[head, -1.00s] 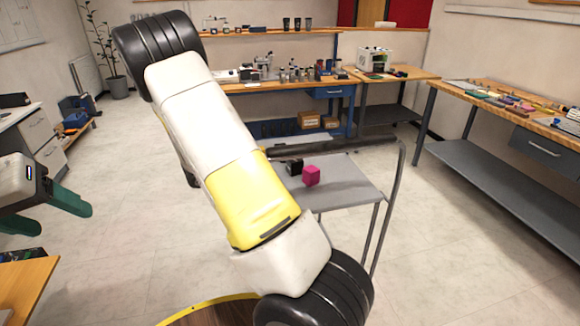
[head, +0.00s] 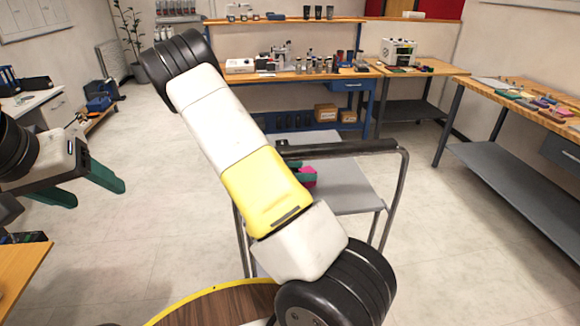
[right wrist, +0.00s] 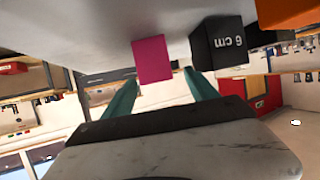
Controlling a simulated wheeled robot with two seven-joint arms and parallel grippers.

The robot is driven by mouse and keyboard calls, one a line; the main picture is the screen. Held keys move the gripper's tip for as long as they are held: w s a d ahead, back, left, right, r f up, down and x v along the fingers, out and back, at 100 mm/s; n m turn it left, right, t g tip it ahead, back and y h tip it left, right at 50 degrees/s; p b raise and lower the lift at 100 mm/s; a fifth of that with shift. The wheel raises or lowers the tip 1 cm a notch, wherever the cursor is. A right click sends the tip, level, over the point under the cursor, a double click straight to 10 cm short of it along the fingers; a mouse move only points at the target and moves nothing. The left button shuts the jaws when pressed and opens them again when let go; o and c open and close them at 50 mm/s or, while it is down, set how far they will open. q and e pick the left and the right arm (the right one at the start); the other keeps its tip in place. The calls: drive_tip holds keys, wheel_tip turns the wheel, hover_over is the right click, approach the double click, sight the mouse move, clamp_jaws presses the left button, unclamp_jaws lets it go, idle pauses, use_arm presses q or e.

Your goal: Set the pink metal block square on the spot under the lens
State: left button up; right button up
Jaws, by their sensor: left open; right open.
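The pink metal block (head: 308,172) sits on the grey cart top (head: 345,185) and is partly hidden in the head view. A green finger of my right gripper (right wrist: 160,76) shows beside it; the rest of that gripper is behind my right arm. In the right wrist view the pink block (right wrist: 152,58) lies just ahead of the two open fingertips, lined up with the gap. I cannot tell whether it is between them. My left gripper (head: 98,193) is open and empty at the left, far from the cart. I cannot make out the spot under the lens.
A black block marked 6 cm (right wrist: 222,44) stands close beside the pink one, with an orange block (right wrist: 284,10) past it. The cart's dark handle rail (head: 345,148) runs near my right arm. Equipment stands on the back bench (head: 300,74). A white machine (head: 398,51) stands right of it.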

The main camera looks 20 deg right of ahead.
sight(314, 171)
drive_tip(key=x, duration=0.5)
drive_tip(key=shift+s+d, duration=0.15)
clamp_jaws()
